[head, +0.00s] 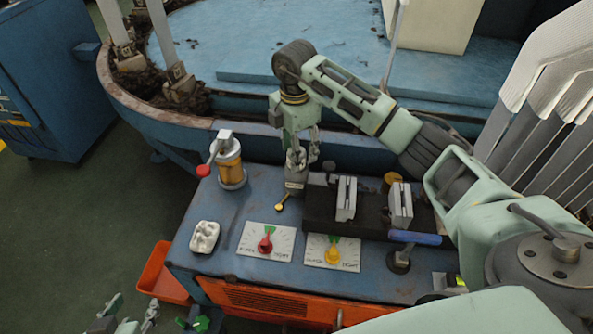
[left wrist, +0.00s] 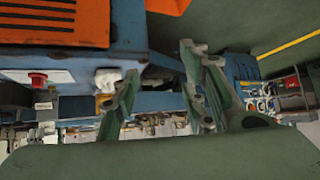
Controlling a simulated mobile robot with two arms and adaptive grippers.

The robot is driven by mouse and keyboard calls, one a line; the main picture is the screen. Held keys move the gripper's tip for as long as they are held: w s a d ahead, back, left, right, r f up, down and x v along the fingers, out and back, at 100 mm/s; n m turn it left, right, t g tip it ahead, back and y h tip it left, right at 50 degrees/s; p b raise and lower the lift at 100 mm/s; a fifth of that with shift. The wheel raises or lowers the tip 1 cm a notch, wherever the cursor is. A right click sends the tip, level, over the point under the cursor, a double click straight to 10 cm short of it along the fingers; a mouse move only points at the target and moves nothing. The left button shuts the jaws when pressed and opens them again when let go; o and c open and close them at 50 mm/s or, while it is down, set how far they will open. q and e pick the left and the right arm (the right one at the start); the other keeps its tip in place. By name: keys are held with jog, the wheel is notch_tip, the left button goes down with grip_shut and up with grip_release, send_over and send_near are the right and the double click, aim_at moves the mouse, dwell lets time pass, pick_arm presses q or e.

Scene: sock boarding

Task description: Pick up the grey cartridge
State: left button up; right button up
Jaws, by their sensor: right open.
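A grey block-like piece with a pale label, apparently the grey cartridge (head: 296,177), stands on the blue bench at the left end of the black base. My right gripper (head: 303,160) is open and points down at its top, with the fingers close around or beside its upper end. I cannot tell whether they touch it. My left gripper (head: 127,318) is low at the bottom left edge of the head view, away from the bench top. In the left wrist view its fingers (left wrist: 162,103) are apart with nothing between them.
The blue bench (head: 205,268) carries an amber cylinder (head: 231,172) with a red lever, a white moulded piece (head: 204,237), dial plates with red (head: 265,245) and yellow (head: 333,255) knobs, and grey plate pairs (head: 346,198) on the black base. An orange bin (head: 160,275) sits at left.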

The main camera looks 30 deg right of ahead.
jog(key=shift+f, duration=0.4)
jog(key=shift+c, duration=0.3)
grip_shut()
jog(key=shift+r, duration=0.15)
